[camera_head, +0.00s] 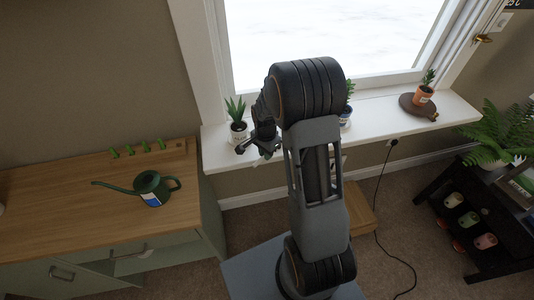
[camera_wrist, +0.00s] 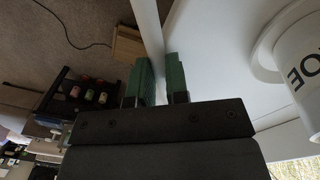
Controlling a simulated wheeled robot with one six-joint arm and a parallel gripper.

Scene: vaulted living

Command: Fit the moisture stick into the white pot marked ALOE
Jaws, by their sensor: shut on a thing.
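The white pot (camera_wrist: 298,58) shows at the right of the wrist view, upside down there, with the letters OE of its label readable and the rest cut off by the frame. In the head view the white pot (camera_head: 239,134) stands on the left end of the window sill with a spiky green plant in it. My gripper (camera_head: 261,149) is just right of and in front of this pot, apart from it. In the wrist view my gripper (camera_wrist: 158,86) has green ridged fingers close together, shut on the moisture stick, which is mostly hidden.
A wooden sideboard (camera_head: 60,205) at left holds a green watering can (camera_head: 150,188) and a rack with several green items (camera_head: 146,146).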

